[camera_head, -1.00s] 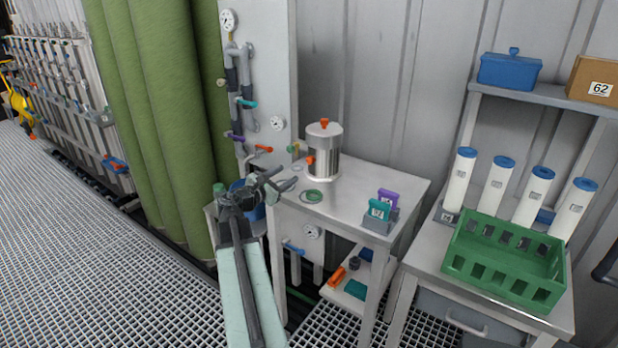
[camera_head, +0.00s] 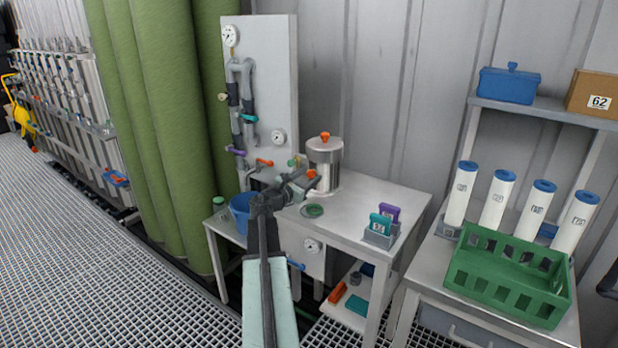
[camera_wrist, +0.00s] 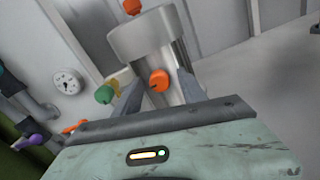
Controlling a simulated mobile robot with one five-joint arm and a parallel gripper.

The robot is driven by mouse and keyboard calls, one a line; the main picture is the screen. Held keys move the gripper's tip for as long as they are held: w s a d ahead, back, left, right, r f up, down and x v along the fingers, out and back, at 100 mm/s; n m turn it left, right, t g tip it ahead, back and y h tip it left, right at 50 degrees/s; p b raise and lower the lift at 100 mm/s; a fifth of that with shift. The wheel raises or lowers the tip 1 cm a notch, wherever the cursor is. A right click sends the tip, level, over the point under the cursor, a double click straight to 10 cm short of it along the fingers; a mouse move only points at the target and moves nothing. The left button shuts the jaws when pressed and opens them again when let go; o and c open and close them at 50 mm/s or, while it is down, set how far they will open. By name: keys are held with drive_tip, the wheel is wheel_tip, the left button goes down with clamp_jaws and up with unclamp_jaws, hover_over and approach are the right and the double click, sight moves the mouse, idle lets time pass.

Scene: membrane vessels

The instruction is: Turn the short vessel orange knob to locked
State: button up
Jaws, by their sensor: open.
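The short vessel (camera_head: 327,160) is a steel cylinder with a wider pale lid, standing on the metal table. One orange knob (camera_head: 325,136) sits on top of its lid. Another orange knob (camera_head: 311,174) is on its side, low on the body; it also shows in the wrist view (camera_wrist: 158,80). My gripper (camera_head: 303,184) is open close in front of the vessel. In the wrist view its two fingers (camera_wrist: 158,92) stand either side of the side knob, apart from it. I cannot tell the gap in depth. The top knob shows at the wrist view's upper edge (camera_wrist: 131,6).
A panel (camera_head: 262,90) with pipes, gauges and coloured handles stands behind left. A green ring (camera_head: 314,210) and a holder with teal and purple blocks (camera_head: 381,232) are on the table. A green crate (camera_head: 508,277) and white cylinders are at right.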

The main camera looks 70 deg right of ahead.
clamp_jaws()
drive_tip(key=shift+m, duration=0.4)
drive_tip(key=m, duration=1.7)
idle(0.4)
